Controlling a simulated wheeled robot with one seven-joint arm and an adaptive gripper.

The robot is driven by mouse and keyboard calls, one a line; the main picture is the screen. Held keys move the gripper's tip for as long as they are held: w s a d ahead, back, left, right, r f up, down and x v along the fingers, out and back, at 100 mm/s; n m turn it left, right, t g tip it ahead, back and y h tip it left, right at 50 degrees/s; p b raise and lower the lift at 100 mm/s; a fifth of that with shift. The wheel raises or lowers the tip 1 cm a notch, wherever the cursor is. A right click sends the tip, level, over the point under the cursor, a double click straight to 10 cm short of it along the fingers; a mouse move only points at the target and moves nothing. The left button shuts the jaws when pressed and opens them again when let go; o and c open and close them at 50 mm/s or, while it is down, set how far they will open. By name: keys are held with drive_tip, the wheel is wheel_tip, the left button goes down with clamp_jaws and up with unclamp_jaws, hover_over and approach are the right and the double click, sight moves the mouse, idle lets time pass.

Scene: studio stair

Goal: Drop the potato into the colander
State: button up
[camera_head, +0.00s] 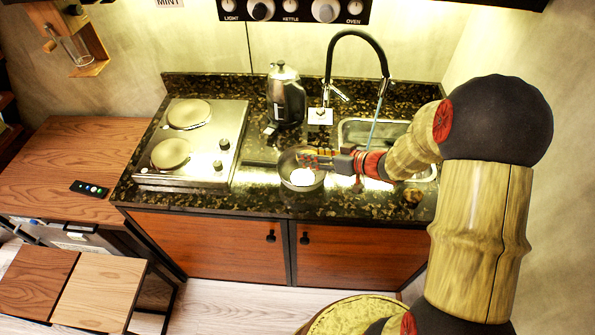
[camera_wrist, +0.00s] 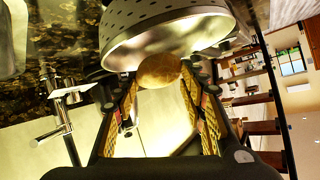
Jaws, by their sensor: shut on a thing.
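The colander (camera_head: 288,178) stands on the dark speckled counter between the stove and the sink. Its perforated metal wall (camera_wrist: 165,22) fills the top of the wrist view. My gripper (camera_head: 312,158) reaches in from the right, with its fingers over the colander's opening. In the wrist view the potato (camera_wrist: 160,71), brown and rounded, sits between the fingertips of my gripper, which is shut on it. The potato overlaps the colander's rim in that view; I cannot tell whether they touch. The potato is not clear in the head view.
A two-plate stove (camera_head: 232,125) is left of the colander. A dark kettle (camera_head: 285,100) stands behind it. The sink (camera_head: 358,132) with a tall black faucet (camera_head: 330,65) is to the right. A small brown lump (camera_head: 412,195) lies at the counter's front right.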

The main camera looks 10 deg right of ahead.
drive_tip(key=o, duration=1.5)
drive_tip(key=shift+d+r, duration=0.1)
drive_tip(key=v, duration=1.1)
drive_tip(key=shift+s+d+r, duration=0.1)
drive_tip(key=shift+s+d, duration=0.1)
drive_tip(key=shift+s, duration=0.15)
